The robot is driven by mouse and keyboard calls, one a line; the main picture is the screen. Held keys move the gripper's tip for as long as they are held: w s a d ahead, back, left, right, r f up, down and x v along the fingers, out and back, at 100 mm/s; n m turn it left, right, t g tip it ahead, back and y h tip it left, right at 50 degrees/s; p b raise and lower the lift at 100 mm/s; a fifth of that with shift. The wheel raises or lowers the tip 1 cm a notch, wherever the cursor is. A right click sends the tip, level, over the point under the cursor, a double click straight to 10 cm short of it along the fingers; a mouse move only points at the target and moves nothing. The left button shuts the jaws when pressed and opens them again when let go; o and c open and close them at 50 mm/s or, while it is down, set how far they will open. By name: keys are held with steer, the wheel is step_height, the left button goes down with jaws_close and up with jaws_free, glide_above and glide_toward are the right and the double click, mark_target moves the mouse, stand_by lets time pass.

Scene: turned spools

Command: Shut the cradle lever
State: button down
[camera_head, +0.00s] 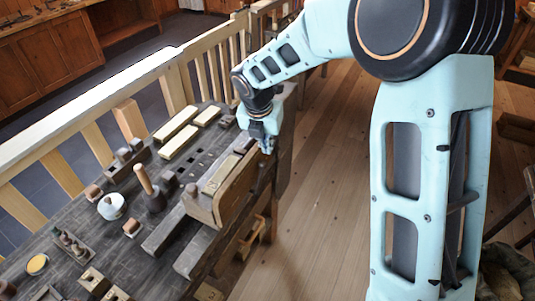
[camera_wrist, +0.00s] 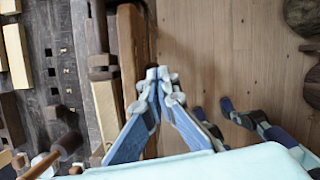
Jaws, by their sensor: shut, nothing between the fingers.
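A pale wooden handle (camera_head: 144,180) rises at a tilt from a dark block (camera_head: 156,202) on the bench; I cannot tell whether it is the cradle lever. A similar brown handle shows at the lower left of the wrist view (camera_wrist: 46,163). No other part is clearly a cradle or its lever. My gripper (camera_head: 268,148) is over the bench's right edge, near the far end of the wooden vise (camera_head: 236,192), well to the right of the handle. In the wrist view its fingertips (camera_wrist: 159,74) are together and empty, beside the vise's brown jaw (camera_wrist: 133,60).
The dark workbench (camera_head: 110,255) carries pale wood bars (camera_head: 176,136), a white pot (camera_head: 111,206), a yellow disc (camera_head: 37,264) and several small blocks. A wooden railing (camera_head: 90,95) runs along its far side.

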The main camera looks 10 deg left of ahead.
steer(key=w+d+r, duration=0.1)
steer(key=w+r, duration=0.3)
steer(key=r, duration=0.1)
steer(key=shift+d+r, duration=0.2)
steer(key=shift+r, duration=0.05)
